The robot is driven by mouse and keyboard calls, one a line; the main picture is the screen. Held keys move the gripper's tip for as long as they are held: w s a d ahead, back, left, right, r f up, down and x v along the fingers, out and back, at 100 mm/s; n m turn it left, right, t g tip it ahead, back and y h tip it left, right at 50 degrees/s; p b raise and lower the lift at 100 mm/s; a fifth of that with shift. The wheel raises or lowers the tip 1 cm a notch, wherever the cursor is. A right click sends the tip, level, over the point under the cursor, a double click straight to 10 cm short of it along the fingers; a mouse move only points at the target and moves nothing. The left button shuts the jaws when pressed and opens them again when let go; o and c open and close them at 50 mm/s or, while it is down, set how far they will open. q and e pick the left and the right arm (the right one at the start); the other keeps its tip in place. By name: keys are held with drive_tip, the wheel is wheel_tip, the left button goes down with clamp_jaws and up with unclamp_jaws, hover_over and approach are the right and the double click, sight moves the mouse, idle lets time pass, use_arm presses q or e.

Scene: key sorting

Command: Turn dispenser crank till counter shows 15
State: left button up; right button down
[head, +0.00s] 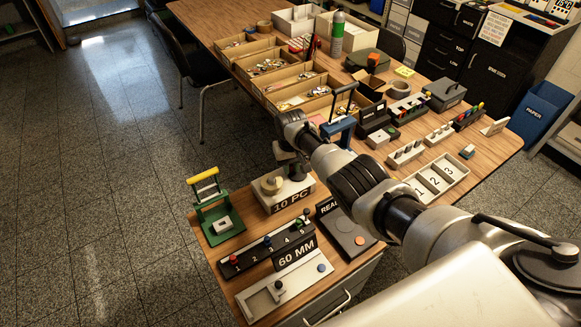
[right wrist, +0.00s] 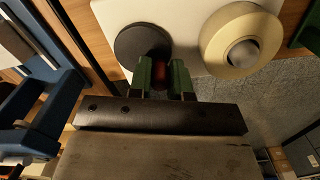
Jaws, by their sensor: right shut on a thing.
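The white dispenser box (head: 268,203), labelled "10 PC", stands on the near part of the wooden table. A cream disc (head: 271,184) sits on its top, and the right wrist view shows this disc (right wrist: 218,50) with a grey hub. Beside it is a black disc (right wrist: 143,43). My right gripper (head: 296,172) is over the box's top. In the right wrist view its green fingers (right wrist: 161,77) are shut on a dark red knob (right wrist: 159,72) at the black disc's edge. I cannot make out a counter reading. My left gripper is out of view.
A green stand with a yellow handle (head: 203,186) is left of the dispenser. A black numbered strip (head: 262,250) and a "60 MM" gauge (head: 290,285) lie in front. A blue press (head: 340,131) and wooden bins (head: 285,85) are behind. My right arm crosses the table's right side.

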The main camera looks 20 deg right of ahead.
drive_tip(key=m, duration=0.5)
drive_tip(key=shift+w+d+m, duration=0.3)
drive_tip(key=shift+w+d, duration=0.05)
drive_tip(key=shift+w, duration=0.05)
drive_tip(key=shift+w+d+r+m+b, duration=0.1)
drive_tip(key=shift+d+m+b, duration=0.1)
drive_tip(key=shift+m, duration=0.9)
drive_tip(key=shift+d+m+b, duration=0.1)
drive_tip(key=shift+d+m, duration=0.1)
drive_tip(key=shift+m, duration=0.9)
drive_tip(key=c, duration=1.1)
unclamp_jaws()
drive_tip(key=shift+o, duration=0.2)
drive_tip(key=shift+r+p, duration=0.35)
wheel_tip(320, 180, up, 10)
drive_tip(key=p, duration=0.3)
